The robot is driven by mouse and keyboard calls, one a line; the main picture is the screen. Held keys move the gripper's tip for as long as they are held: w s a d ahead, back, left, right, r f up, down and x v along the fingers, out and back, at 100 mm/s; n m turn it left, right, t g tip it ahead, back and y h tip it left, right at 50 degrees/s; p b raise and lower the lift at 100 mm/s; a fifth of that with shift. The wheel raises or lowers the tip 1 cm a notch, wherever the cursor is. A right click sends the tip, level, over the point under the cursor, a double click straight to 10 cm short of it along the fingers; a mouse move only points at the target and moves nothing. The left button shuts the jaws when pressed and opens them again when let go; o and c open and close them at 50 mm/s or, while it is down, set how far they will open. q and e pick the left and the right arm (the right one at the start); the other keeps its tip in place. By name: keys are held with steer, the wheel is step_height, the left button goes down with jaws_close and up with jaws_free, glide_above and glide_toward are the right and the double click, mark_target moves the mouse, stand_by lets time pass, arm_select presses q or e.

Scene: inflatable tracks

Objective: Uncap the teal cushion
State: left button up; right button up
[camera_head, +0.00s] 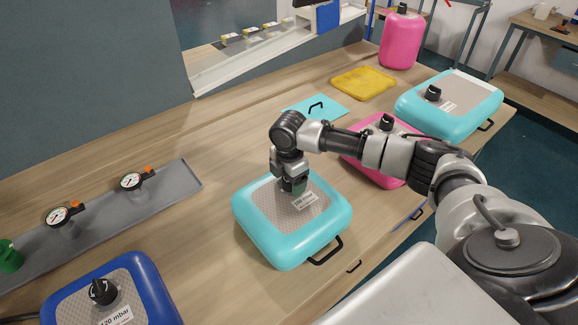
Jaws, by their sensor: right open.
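A teal cushion (277,241) lies near the middle of the workbench, with a grey textured top, a white label and a black handle at its front edge. My right gripper (294,188) is open, pointing down at the back part of this cushion's top. The gripper covers the spot where a cap could sit, so I cannot tell whether one is between the fingers. Another teal cushion (462,123) lies at the back right with a black cap (433,92) on it. My left gripper is not in view.
A pink cushion (365,167) with a black cap lies partly behind my right arm. A blue cushion (152,285) with a black cap is at the front left. Gauges stand on a grey strip (180,185). A yellow cloth-like pad (363,83) and flat teal piece (303,106) lie behind.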

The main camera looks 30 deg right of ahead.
steer(key=shift+f, duration=0.3)
steer(key=shift+c, duration=0.7)
steer(key=c, duration=0.8)
steer(key=n+p, duration=0.1)
steer(key=n, duration=0.1)
steer(key=shift+r+n, duration=0.15)
steer(key=shift+n, duration=0.25)
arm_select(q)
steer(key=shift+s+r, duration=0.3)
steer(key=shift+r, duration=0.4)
arm_select(e)
steer(key=shift+s+n, duration=0.1)
steer(key=shift+n, duration=1.1)
